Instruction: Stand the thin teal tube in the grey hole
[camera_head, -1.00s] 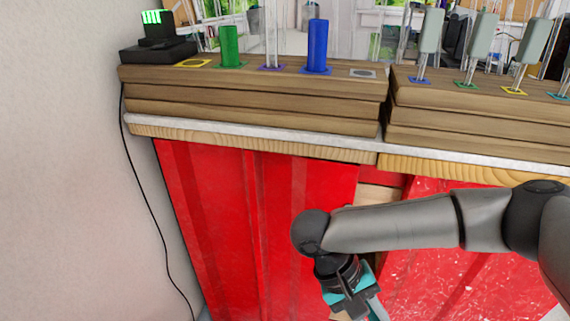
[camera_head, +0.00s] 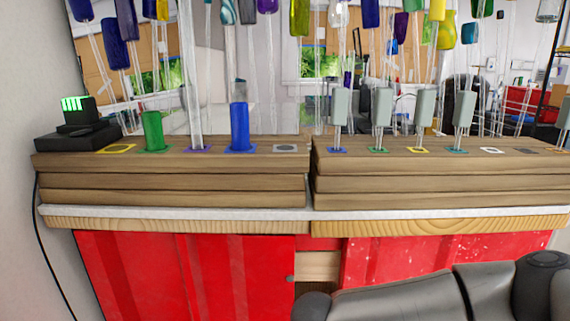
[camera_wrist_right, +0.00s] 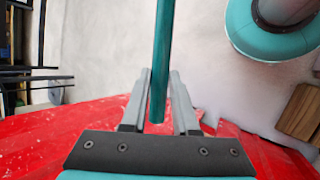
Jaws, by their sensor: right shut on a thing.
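The thin teal tube (camera_wrist_right: 162,45) is in the right wrist view, running from the top edge down between the fingers of my right gripper (camera_wrist_right: 160,78). The gripper is shut on it. The tube's far end is cut off by the frame. A grey square with a round hole (camera_head: 285,148) lies at the right end of the left wooden block in the head view, with nothing standing in it. In the head view, only my right arm shows at the bottom right; its gripper is out of frame there. My left gripper is not in view.
On the left block (camera_head: 170,186) stand a green cylinder (camera_head: 153,131), a clear rod (camera_head: 195,100) and a blue cylinder (camera_head: 239,128), left of the grey square. The right block (camera_head: 430,185) holds several clear rods with grey pieces. Coloured pieces show above. Red panels (camera_head: 185,275) lie below.

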